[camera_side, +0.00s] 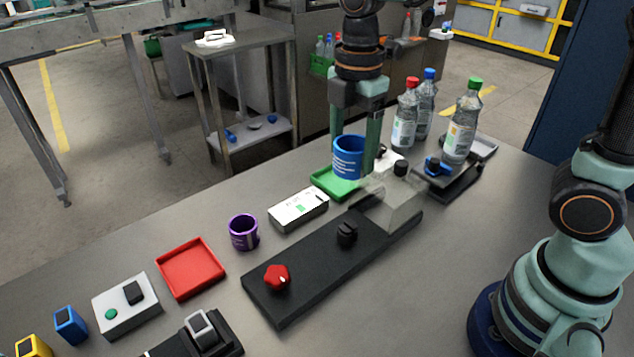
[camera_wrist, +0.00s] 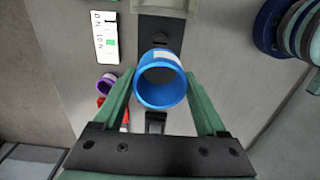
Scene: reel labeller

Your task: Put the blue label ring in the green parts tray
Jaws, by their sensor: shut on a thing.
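The blue label ring (camera_side: 347,158) is a blue cylinder with white print, held upright between the fingers of my gripper (camera_side: 360,150). In the side view it hangs above and in front of the green parts tray (camera_side: 325,181), whose far part is hidden behind it. In the wrist view the blue ring (camera_wrist: 161,80) sits between the two green fingers of my gripper (camera_wrist: 160,88), its round opening facing the camera. My gripper is shut on the ring. The green tray cannot be made out in the wrist view.
A black machine base (camera_side: 310,270) with a red knob (camera_side: 277,277) and a clear block (camera_side: 392,205) lies close by. A white labelled box (camera_side: 298,209), purple ring (camera_side: 243,232) and red tray (camera_side: 190,268) stand to the left. Bottles (camera_side: 463,120) stand at the right.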

